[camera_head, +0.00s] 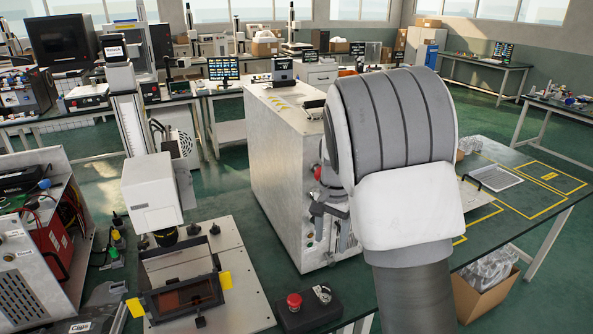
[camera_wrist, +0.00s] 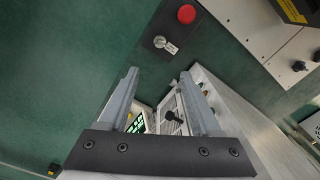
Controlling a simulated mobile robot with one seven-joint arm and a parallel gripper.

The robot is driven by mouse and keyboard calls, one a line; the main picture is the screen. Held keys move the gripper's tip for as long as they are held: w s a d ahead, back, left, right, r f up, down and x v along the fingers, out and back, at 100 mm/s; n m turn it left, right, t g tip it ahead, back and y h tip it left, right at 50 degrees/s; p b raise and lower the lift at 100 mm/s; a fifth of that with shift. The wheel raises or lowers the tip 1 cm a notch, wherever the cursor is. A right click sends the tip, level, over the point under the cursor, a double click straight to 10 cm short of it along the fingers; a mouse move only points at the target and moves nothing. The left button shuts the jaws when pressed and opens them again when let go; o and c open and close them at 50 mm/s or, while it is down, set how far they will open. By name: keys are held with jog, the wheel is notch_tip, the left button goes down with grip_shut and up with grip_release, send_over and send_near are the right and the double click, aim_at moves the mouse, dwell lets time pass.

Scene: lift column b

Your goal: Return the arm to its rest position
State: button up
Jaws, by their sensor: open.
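My arm (camera_head: 405,210) rises large at the right of centre in the head view, bent at a grey and white joint. My gripper (camera_wrist: 159,73) shows in the wrist view with its two grey fingers spread apart and nothing held between them. In the head view the wrist end is partly hidden behind the arm, beside a large grey metal cabinet (camera_head: 283,160). The cabinet also shows close by at the lower right of the wrist view (camera_wrist: 262,140). Whether the gripper touches it cannot be told.
A black control box (camera_head: 318,311) with a red button (camera_head: 294,300) lies at the front. Left of it stands a column device with a white head (camera_head: 151,192) over a metal base plate (camera_head: 250,300). A green bench (camera_head: 545,210) with yellow markings is at right.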

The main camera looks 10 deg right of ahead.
jog(key=s+r+n+t+y, duration=0.1)
jog(key=s+r+n+t, duration=0.25)
jog(key=s+r, duration=1)
jog(key=s+n+t+h, duration=0.1)
jog(key=s+n, duration=0.4)
jog(key=s, duration=0.8)
jog(key=shift+a+r+t, duration=0.2)
jog(key=shift+r+t, duration=0.25)
jog(key=shift+t, duration=0.1)
jog(key=shift+a, duration=0.15)
